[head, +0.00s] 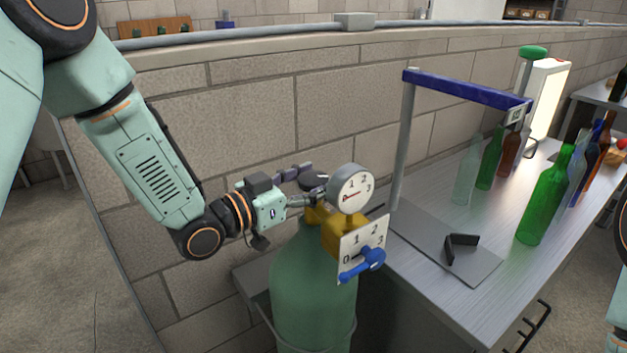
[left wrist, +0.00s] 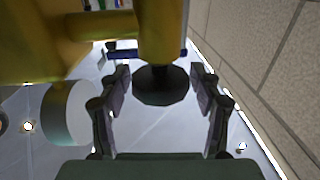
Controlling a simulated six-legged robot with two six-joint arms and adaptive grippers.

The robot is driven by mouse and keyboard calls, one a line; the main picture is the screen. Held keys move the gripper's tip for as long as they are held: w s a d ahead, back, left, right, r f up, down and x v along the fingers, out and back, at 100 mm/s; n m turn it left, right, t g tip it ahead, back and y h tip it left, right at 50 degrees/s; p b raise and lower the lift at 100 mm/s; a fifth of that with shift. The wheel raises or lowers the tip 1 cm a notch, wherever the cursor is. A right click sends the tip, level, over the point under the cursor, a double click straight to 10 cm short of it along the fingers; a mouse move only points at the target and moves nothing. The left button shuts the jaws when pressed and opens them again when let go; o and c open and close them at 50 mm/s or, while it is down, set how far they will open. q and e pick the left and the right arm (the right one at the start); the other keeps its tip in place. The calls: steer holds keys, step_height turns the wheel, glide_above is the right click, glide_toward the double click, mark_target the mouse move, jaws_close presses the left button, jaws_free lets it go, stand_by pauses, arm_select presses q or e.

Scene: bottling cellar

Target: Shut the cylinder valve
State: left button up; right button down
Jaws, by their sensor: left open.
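A green gas cylinder (head: 308,290) stands upright beside the bench, with a brass valve body (head: 340,232) on top. The valve's dark handwheel (head: 314,181) is on the wall side of the brass body, and it shows in the left wrist view (left wrist: 160,88) at the end of a brass stem. My left gripper (head: 312,187) is open around the handwheel. In the left wrist view its fingers (left wrist: 160,80) stand on either side of the wheel, with a visible gap at each side. My right gripper is out of view.
A round gauge (head: 351,190) and a blue regulator handle (head: 362,263) over a numbered plate are on the brass fittings. The metal bench (head: 450,220) at right bears several bottles, a green one (head: 543,208) among them, and a blue-armed stand (head: 465,90). The block wall (head: 240,120) is close behind.

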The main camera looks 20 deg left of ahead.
arm_select(q)
steer(key=c, duration=0.9)
steer(key=shift+m+g+h+p, duration=0.3)
steer(key=shift+m+g+h, duration=0.1)
steer(key=shift+h, duration=0.1)
steer(key=shift+w+r+m+g+h+p, duration=0.1)
steer(key=shift+m+g+h+p, duration=0.25)
steer(key=shift+m+g+h, duration=0.3)
steer(key=m+g+h, duration=0.2)
steer(key=g, duration=0.1)
steer(key=shift+p, duration=0.4)
steer(key=m+g+h, duration=0.2)
steer(key=m+g, duration=0.1)
steer(key=shift+m+g+h+b, duration=0.55)
steer(key=shift+m+g, duration=0.6)
steer(key=shift+g, duration=1.3)
